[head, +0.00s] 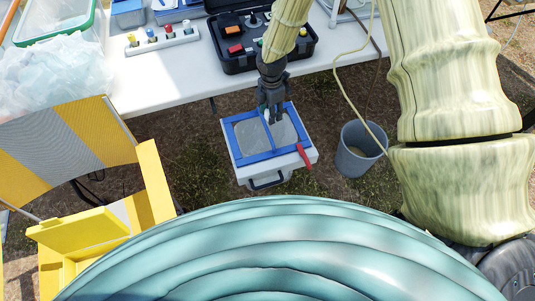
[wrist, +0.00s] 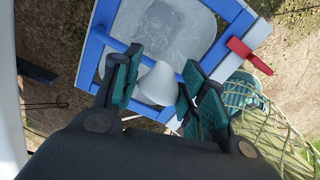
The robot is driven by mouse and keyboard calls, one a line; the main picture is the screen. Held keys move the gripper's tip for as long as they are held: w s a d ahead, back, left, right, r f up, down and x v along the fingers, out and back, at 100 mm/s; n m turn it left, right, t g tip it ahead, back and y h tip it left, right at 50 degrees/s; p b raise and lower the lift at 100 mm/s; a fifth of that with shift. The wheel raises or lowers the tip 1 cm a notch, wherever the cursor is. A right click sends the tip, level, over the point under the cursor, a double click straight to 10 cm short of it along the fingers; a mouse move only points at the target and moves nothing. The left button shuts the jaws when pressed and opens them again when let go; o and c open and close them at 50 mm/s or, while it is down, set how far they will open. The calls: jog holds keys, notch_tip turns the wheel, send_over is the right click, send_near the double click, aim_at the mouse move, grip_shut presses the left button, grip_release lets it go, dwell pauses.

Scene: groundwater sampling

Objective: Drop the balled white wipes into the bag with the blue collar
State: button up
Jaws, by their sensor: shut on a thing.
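The blue collar (head: 237,146) is a square frame on top of a pale box, with a clear grey bag (head: 287,131) spread inside it. In the wrist view the blue collar (wrist: 92,48) and the bag (wrist: 200,28) lie beyond my fingers. A blue bar crosses the opening. My gripper (head: 270,112) is over the collar's far part. In the wrist view my gripper (wrist: 160,88) has its teal pads around a white, rounded, cone-like lump (wrist: 157,84), which looks like a balled wipe. The lump overlaps the near bag edge; its height above it is unclear.
A red handle (head: 303,156) sticks out at the collar's right corner. A grey bucket (head: 356,150) stands right of the box, a yellow chair (head: 100,225) left.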

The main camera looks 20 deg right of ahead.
jog(key=shift+f, duration=0.1)
jog(key=o, duration=0.8)
notch_tip(320, 180, up, 12)
dwell(0.5)
dwell(0.3)
